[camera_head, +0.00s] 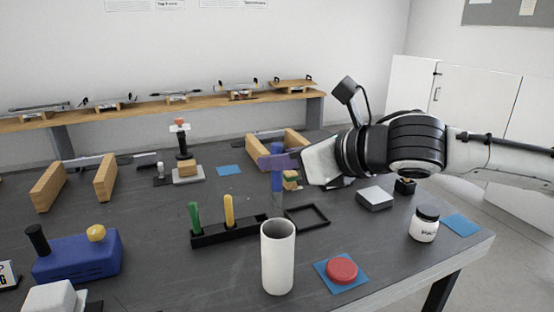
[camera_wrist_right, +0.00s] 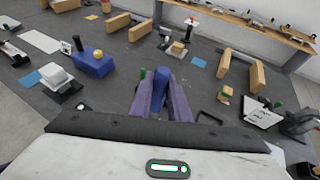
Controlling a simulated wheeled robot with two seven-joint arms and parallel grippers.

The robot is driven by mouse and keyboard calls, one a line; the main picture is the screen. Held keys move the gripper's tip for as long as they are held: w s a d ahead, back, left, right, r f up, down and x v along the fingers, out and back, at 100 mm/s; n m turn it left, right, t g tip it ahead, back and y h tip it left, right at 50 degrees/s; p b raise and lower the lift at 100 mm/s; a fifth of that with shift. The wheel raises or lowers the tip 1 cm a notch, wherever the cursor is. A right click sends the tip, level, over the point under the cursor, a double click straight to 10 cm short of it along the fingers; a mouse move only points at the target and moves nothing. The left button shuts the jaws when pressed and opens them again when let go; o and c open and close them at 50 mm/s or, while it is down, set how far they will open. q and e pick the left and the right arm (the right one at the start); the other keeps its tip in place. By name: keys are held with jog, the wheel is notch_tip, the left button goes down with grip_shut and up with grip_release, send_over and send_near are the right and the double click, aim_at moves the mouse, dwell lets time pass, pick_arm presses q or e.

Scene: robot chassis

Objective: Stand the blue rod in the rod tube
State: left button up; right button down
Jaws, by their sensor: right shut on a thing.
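My right gripper (camera_head: 277,160) comes in from the right, and its purple fingers are shut on the blue rod (camera_head: 277,182). The rod is upright, above and behind the white rod tube (camera_head: 278,258) in the head view, near the right end of the black rack. I cannot tell whether its lower end is clear of the rack. The tube stands upright near the front of the table, its open top showing. In the right wrist view the fingers (camera_wrist_right: 164,100) hold the blue rod (camera_wrist_right: 163,90) between them. My left gripper is not in view.
The black rack (camera_head: 232,234) holds a green rod (camera_head: 194,218) and a yellow rod (camera_head: 229,210). A red button (camera_head: 341,269), a white jar (camera_head: 424,224) and a black frame (camera_head: 307,217) stand to the right. A blue box (camera_head: 77,257) is at left.

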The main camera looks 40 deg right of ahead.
aim_at(281, 201)
jog(key=shift+f+b, duration=0.7)
jog(key=shift+f, duration=0.15)
notch_tip(281, 201, down, 2)
jog(key=shift+f+b, duration=0.1)
jog(key=shift+b, duration=1.05)
jog(key=shift+f+b, duration=0.9)
jog(key=shift+f, duration=0.3)
jog(key=shift+f+b, duration=0.95)
jog(key=shift+f, duration=0.3)
jog(key=c, duration=1.6)
grip_release()
